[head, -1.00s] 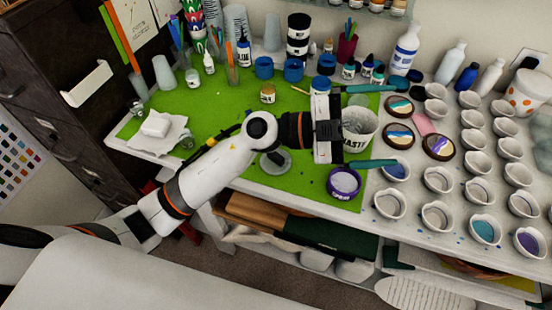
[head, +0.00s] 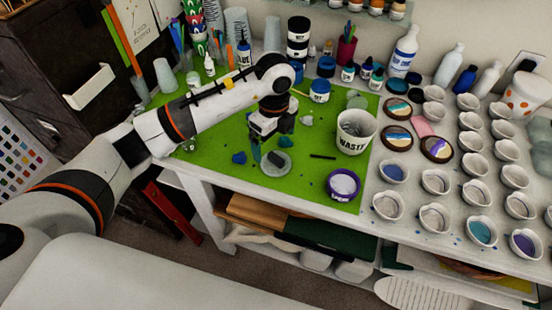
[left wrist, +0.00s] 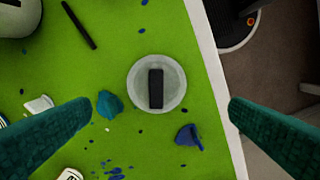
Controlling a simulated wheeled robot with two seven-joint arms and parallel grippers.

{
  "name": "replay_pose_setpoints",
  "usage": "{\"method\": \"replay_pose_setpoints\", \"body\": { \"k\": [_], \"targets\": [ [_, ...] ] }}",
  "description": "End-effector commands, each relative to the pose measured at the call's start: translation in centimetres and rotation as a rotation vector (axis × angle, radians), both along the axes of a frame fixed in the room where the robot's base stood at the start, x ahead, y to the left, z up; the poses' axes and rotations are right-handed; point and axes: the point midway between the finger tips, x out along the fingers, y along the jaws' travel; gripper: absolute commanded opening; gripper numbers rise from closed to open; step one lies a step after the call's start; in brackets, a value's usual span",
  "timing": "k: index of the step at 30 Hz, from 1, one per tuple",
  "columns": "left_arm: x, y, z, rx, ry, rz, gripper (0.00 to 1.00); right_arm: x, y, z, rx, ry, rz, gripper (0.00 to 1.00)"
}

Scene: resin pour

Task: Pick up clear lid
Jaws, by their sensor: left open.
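A round clear disc, which looks like the clear lid (head: 283,170), lies flat on the green mat near its front edge. It also shows in the left wrist view (left wrist: 157,109), near the middle, with a black block on it or seen through it. My left gripper (head: 270,150) points down above the disc. In the left wrist view its two teal fingers (left wrist: 160,108) are wide apart, one on each side of the disc, with nothing between them held. My right gripper is not in view.
Blue scraps (left wrist: 110,104) lie on the mat beside the disc. A white waste cup (head: 355,133) and a purple-rimmed jar (head: 343,185) stand to the right. The table's front edge (left wrist: 220,85) is close to the disc. Several small cups fill the right side.

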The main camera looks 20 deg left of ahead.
Motion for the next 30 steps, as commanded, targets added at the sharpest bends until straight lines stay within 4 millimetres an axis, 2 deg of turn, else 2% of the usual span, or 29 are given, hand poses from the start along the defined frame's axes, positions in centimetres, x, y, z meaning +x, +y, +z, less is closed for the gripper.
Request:
{"method": "replay_pose_setpoints", "body": {
  "k": [3,11,14,18,27,30],
  "targets": [
    [0.0,-0.1,-1.6,-0.002,0.002,-0.001,1.00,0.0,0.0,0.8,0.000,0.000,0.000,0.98],
    [0.1,-0.2,-3.6,-0.003,0.003,-0.003,1.00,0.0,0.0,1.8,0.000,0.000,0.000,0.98],
    [0.2,-0.4,-5.1,-0.002,0.004,-0.002,1.00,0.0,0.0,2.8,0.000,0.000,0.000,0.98],
    [0.3,-0.4,-7.1,-0.003,0.003,-0.003,1.00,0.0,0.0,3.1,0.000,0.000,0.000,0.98],
    [0.4,-0.4,-7.8,-0.004,-0.001,-0.004,1.00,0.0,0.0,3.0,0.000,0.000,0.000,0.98],
    [0.3,-0.4,-7.8,-0.004,-0.001,-0.004,0.85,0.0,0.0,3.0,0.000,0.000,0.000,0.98]
  ]
}}
